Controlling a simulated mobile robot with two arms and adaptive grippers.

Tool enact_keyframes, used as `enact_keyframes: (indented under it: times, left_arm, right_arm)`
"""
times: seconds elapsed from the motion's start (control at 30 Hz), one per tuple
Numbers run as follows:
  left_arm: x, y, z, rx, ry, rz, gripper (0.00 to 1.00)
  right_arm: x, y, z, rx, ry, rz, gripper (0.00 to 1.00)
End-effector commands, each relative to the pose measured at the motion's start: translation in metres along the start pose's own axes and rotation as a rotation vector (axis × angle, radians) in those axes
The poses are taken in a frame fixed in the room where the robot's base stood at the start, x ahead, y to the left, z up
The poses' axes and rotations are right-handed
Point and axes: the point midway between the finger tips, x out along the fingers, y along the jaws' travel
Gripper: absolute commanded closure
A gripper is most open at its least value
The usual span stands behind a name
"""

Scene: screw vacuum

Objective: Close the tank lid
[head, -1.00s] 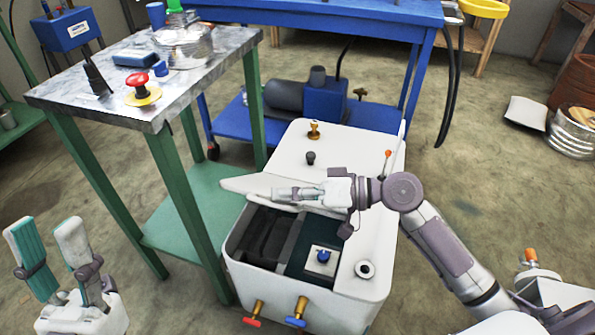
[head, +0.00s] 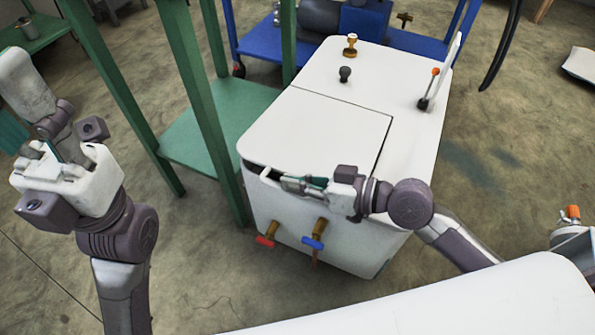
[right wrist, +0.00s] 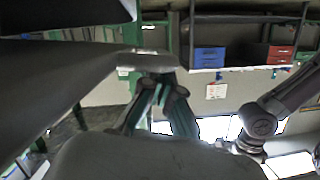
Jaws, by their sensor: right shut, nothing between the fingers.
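The white tank lid (head: 318,128) lies flat over the tank opening in the head view. A thin dark seam shows along its back and right edges. I cannot tell if its front edge is fully flush. The white tank (head: 375,240) stands on the floor. My right gripper (head: 290,182) is shut and empty, at the lid's front edge and partly hiding it. Its teal fingers also show in the right wrist view (right wrist: 160,100). My left gripper (head: 22,95) is at the far left, away from the tank, with its fingers apart and partly cut off by the frame.
A green-legged table with a green shelf (head: 220,125) stands close left of the tank. A blue cart (head: 270,52) is behind it. Red (head: 266,240) and blue (head: 313,242) valve handles stick out in front. A joystick-like lever (head: 430,90) stands at the back right.

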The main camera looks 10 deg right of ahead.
Motion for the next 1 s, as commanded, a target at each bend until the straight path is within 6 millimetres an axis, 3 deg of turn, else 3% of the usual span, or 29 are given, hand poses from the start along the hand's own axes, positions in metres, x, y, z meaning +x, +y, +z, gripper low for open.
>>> enact_keyframes:
  times: [0.77,1.0]
  left_arm:
    - [0.003,0.000,-0.001,0.002,0.016,0.006,0.60]
    - [0.003,0.000,-0.001,0.002,0.015,0.006,0.60]
  right_arm:
    - [0.001,0.002,0.008,-0.025,0.000,0.007,1.00]
    - [-0.027,0.002,0.010,-0.026,-0.008,0.008,1.00]
